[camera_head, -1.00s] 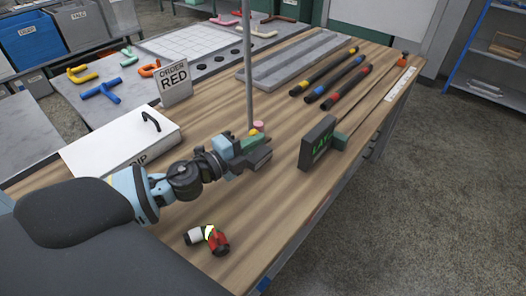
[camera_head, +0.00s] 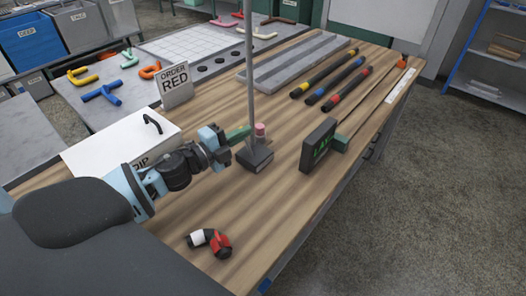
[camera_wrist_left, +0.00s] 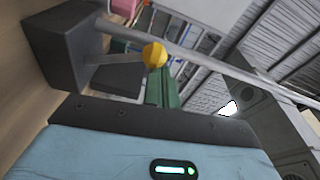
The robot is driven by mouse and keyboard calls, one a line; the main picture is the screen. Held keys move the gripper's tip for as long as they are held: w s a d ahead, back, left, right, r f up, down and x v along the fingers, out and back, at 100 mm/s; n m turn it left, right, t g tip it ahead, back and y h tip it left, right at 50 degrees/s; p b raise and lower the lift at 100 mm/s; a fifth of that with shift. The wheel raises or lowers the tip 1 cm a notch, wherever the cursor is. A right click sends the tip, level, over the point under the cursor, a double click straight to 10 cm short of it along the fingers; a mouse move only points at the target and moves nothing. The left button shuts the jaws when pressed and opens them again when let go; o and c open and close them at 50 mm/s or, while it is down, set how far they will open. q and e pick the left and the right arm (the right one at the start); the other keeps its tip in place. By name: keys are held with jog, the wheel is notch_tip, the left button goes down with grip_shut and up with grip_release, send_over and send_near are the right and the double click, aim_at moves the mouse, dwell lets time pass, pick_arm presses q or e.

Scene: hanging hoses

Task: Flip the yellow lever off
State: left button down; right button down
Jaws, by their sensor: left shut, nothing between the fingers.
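The yellow lever knob (camera_wrist_left: 155,56) shows in the left wrist view, on a thin grey arm (camera_wrist_left: 112,60) that comes out of a dark grey box (camera_wrist_left: 70,50). In the head view the box (camera_head: 255,157) stands on the table at the foot of a grey pole; the yellow knob is hidden there. My left gripper (camera_head: 240,133) has green fingers, shut and empty, just left of the pole above the box. In the wrist view the fingers (camera_wrist_left: 162,88) are close to the knob; I cannot tell if they touch. My right gripper is not in view.
A pink knob (camera_head: 260,129) is beside the pole (camera_head: 250,75). A dark display (camera_head: 318,144) stands to the right. A white box (camera_head: 118,140) is behind my left arm. A red and white fitting (camera_head: 211,241) lies in front. The table between is clear.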

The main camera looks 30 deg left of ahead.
pick_arm(q)
jog(key=shift+a, duration=0.15)
dwell(0.4)
jog(key=v, duration=0.7)
jog(key=shift+s+b, duration=0.4)
jog(key=shift+b, duration=0.05)
jog(key=shift+r, duration=0.1)
